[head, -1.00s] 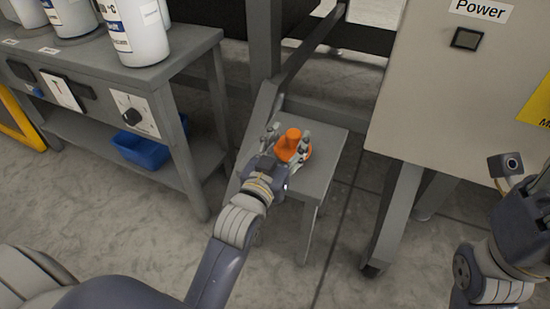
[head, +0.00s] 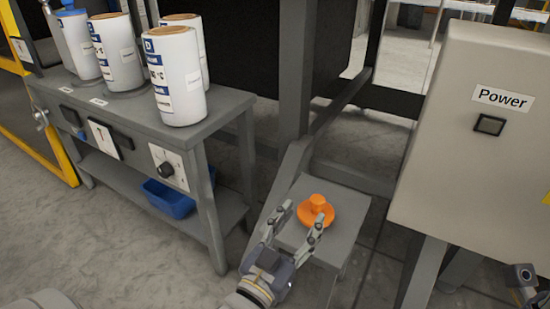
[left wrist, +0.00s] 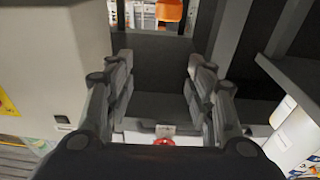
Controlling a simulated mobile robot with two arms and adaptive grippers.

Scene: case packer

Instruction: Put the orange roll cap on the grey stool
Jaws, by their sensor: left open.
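The orange roll cap (head: 317,203), a round flange with a raised knob, sits upright on the top of the grey stool (head: 346,211). My left gripper (head: 301,214) is open at the near side of the cap. Its fingertips reach the near edge of the cap in the picture, and I cannot tell whether they touch it. In the left wrist view the open fingers (left wrist: 160,58) have nothing between them, and I cannot make out the cap there.
A grey bench (head: 128,118) with several white labelled rolls stands at the left, with a blue bin (head: 168,197) on its lower shelf. A beige power cabinet (head: 462,150) stands right of the stool. A grey frame post (head: 294,75) rises behind it.

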